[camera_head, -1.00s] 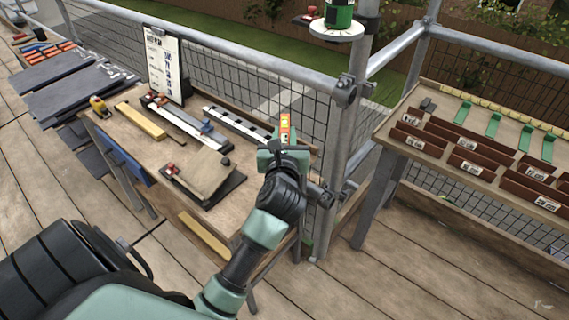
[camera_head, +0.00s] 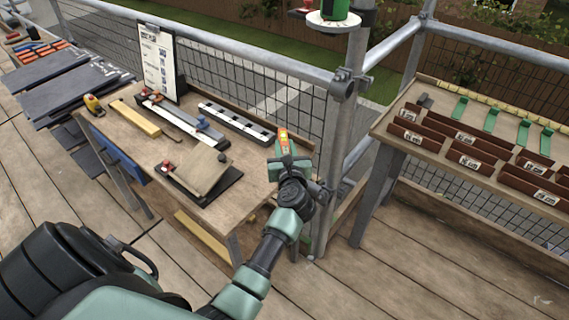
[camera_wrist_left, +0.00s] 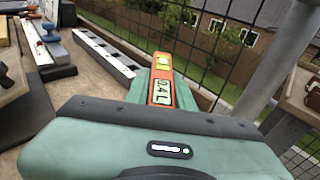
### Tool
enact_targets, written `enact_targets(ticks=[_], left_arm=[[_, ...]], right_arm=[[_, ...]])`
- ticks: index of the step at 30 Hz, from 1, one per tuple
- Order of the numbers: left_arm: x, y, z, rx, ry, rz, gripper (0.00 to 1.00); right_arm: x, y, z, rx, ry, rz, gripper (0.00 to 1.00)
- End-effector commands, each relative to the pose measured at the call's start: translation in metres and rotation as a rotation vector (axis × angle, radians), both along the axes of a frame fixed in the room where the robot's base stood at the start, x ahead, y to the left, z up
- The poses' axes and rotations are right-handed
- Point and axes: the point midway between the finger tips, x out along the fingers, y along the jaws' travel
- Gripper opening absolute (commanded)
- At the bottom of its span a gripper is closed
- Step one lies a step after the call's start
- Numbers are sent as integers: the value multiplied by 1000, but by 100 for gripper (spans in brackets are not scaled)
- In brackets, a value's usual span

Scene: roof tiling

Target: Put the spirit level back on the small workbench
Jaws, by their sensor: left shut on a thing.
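The spirit level (camera_head: 284,140) is orange-red with a yellow-green vial. In the wrist view the level (camera_wrist_left: 162,88) also shows a small display and sticks up beyond the gripper. My left gripper (camera_head: 288,164) is shut on it, at the right end of the small workbench (camera_head: 150,163). I cannot tell whether the level touches the bench top. The gripper's body hides the lower part of the level. My right gripper is not in view.
On the bench lie a black-and-white strip (camera_head: 237,124), a yellow bar (camera_head: 136,119), a long rail tool (camera_head: 180,125) and a brown slab on a dark tray (camera_head: 203,172). A clipboard (camera_head: 162,58) stands at the back. A scaffold post (camera_head: 338,130) rises close right of the gripper.

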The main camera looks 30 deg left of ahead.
Motion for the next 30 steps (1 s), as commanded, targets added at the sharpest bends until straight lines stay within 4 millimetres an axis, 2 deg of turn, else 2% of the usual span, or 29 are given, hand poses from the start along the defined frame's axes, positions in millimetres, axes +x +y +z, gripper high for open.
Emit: enact_targets(ticks=[5, 12, 25, 26, 27, 28, 30], left_arm=[[0, 0, -16, 2, 1, 0, 0], [0, 0, -50, 3, 1, 0, 0], [0, 0, -57, 0, -1, 0, 0], [0, 0, -57, 0, -1, 0, 26], [0, 0, -56, 0, -1, 0, 37], [0, 0, -56, 0, -1, 0, 45], [0, 0, -56, 0, -1, 0, 45]], right_arm=[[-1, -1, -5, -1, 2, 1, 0], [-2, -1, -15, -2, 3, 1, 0], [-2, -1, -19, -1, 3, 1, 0], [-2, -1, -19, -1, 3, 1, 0], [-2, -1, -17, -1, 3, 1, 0], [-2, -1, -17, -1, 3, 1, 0], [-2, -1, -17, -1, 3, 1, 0]])
